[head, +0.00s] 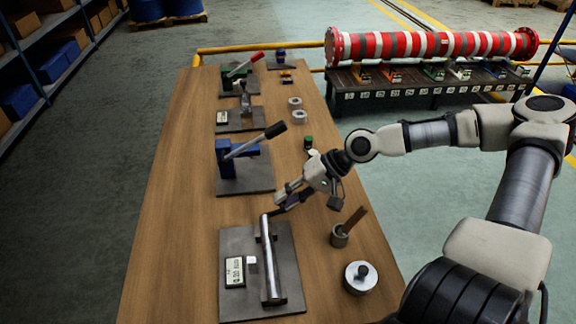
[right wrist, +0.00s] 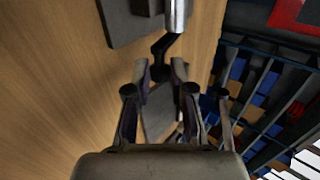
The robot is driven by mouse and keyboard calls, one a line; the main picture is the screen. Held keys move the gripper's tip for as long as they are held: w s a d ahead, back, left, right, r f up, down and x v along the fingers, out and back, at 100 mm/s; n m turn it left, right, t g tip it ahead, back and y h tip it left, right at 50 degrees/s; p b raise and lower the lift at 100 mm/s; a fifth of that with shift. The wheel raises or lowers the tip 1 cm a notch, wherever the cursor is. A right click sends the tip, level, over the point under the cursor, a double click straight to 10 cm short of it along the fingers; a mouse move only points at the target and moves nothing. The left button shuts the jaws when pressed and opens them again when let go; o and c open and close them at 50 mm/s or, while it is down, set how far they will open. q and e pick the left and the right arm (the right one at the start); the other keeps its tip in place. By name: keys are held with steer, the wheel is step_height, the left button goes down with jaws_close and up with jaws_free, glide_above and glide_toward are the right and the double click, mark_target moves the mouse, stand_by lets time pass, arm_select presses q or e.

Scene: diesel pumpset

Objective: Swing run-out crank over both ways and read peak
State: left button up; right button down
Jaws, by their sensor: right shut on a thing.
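The run-out rig lies at the near part of the bench: a dark base plate (head: 232,300) with a bright horizontal shaft (head: 270,265) and a small digital readout (head: 235,271) whose digits are too small to read surely. A black crank (right wrist: 165,44) comes off the shaft's far end; the shaft end (right wrist: 177,14) also shows in the right wrist view. My right gripper (head: 279,204) is at that end, with its fingers (right wrist: 161,74) closed around the crank's dark handle. The grip hides part of the handle. My left gripper is not in view.
Farther up the wooden bench (head: 178,200) stand a blue lever fixture (head: 230,165) and other lever rigs. A cup with a brown handle (head: 340,235) and a round metal piece (head: 360,277) stand right of the rig. A red-and-white striped roller (head: 430,45) lies beyond.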

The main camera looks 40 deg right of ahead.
steer(key=c, duration=1)
jaws_free()
steer(key=shift+w+d+f, duration=0.1)
steer(key=shift+w, duration=0.05)
